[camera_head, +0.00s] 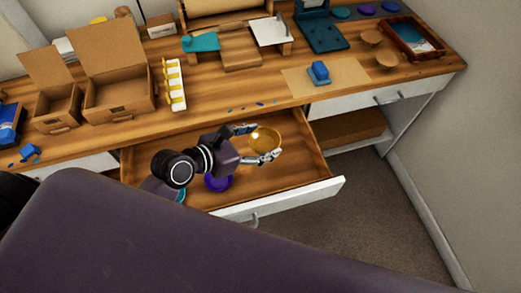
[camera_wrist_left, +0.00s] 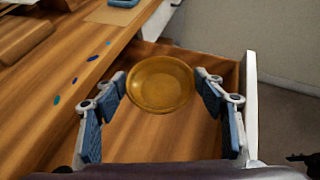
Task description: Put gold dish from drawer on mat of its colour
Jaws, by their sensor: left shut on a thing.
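The gold dish (camera_head: 265,138) is a shallow round bowl over the open drawer (camera_head: 290,187). My left gripper (camera_head: 262,143) is shut on the dish, with a finger at each side of its rim. In the left wrist view the gold dish (camera_wrist_left: 160,84) sits upright between the fingertips, over the wooden drawer floor. A purple dish (camera_head: 218,183) lies in the drawer, partly hidden by my gripper. A teal rim (camera_head: 181,194) shows beside it, mostly covered by my arm. I cannot make out a gold mat. My right gripper is not in view.
Open cardboard boxes (camera_head: 118,100) and a white rack (camera_head: 174,85) stand on the bench's left. A blue block (camera_head: 319,72) sits on a tan sheet. Teal and purple discs (camera_head: 367,9) lie at the back right, near a wooden tray (camera_head: 445,56).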

